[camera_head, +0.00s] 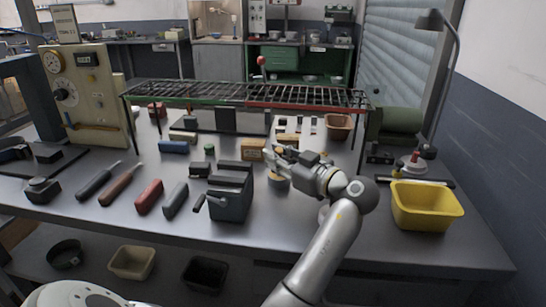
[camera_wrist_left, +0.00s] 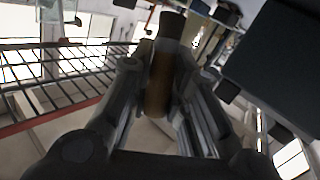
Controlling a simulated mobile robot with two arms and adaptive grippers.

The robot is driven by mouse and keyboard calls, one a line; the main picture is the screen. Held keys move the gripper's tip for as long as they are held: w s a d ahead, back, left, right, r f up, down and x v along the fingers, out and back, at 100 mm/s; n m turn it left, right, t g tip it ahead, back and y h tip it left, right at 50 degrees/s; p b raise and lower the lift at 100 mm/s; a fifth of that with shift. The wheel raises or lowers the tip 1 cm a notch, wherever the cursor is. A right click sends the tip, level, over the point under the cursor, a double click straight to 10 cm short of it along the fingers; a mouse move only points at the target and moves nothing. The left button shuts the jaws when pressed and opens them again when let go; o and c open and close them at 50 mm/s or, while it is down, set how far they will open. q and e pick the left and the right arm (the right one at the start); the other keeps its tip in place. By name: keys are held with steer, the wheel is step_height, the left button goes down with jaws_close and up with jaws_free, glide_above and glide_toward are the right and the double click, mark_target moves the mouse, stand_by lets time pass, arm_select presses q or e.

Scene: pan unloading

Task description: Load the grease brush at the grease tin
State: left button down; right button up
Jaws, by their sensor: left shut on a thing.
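My left gripper (camera_head: 279,158) reaches over the middle of the bench from the right. In the left wrist view its fingers are shut on a brown wooden handle, which I take to be the grease brush (camera_wrist_left: 158,90). The handle has a darker, wider end (camera_wrist_left: 171,25). A small round tin (camera_head: 278,184), likely the grease tin, stands on the bench just below the gripper, partly hidden by it. I cannot tell whether the brush touches the tin. The bristles are not clear in either view. My right gripper is not in view.
A dark box-like holder (camera_head: 231,198) stands left of the tin. A rack with a red and green frame (camera_head: 248,97) spans the bench behind. A yellow bin (camera_head: 427,206) is at right. Several hand tools lie at left, including a red one (camera_head: 149,196). The front edge is mostly clear.

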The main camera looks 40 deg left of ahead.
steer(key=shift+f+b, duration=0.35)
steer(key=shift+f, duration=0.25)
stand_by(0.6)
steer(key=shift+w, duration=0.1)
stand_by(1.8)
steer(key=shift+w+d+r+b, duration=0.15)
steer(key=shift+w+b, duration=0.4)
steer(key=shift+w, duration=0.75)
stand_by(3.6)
